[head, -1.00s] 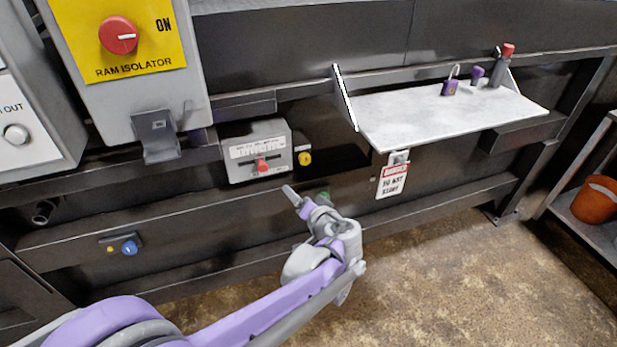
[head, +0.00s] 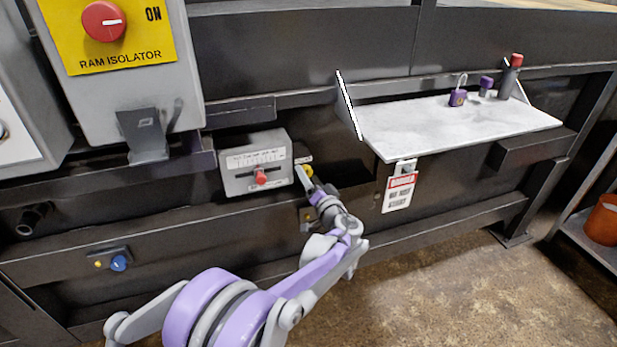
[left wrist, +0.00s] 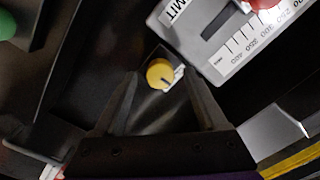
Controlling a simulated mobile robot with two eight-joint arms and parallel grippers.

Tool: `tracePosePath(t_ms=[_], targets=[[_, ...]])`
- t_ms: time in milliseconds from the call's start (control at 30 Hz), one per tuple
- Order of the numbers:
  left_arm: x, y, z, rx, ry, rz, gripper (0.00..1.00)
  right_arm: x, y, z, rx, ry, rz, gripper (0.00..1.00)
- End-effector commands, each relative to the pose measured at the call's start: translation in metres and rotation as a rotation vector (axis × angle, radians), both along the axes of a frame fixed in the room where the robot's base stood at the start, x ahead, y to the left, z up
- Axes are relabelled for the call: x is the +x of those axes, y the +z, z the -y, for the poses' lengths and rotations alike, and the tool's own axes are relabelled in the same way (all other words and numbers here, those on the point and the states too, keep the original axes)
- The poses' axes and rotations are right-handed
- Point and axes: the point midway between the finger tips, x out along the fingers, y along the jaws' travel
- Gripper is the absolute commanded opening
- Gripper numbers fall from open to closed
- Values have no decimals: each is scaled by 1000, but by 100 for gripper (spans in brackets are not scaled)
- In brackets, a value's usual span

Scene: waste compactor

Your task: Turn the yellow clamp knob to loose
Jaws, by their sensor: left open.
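The yellow clamp knob (left wrist: 160,73) is a small round knob with a dark pointer line, on the dark panel just beside the grey slider box. In the left wrist view it sits ahead of and between the two fingers of my left gripper (left wrist: 160,82), which is open and empty. In the head view the knob (head: 307,171) is partly hidden behind the fingertips of my left gripper (head: 306,177). Whether the fingers touch it cannot be told. My right gripper is not in view.
The grey slider box (head: 241,183) with a red knob (head: 261,176) is close to the left of my gripper. A white shelf (head: 450,122) holds a purple padlock (head: 457,98). A danger tag (head: 399,192) hangs below. A ram isolator switch (head: 104,21) is at upper left.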

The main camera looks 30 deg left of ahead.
Motion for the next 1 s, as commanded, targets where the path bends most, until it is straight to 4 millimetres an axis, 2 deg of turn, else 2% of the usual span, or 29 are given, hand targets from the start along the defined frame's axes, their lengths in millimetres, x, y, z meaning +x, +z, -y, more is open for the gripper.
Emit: tracePosePath(t_ms=[133,433,833,1000], targets=[[6,0,-8,0,1,0,74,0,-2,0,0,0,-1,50],[7,0,-9,-1,1,0,73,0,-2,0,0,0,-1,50],[7,0,-9,-1,1,0,1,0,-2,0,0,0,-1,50],[7,0,-9,1,1,-2,0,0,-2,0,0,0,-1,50]])
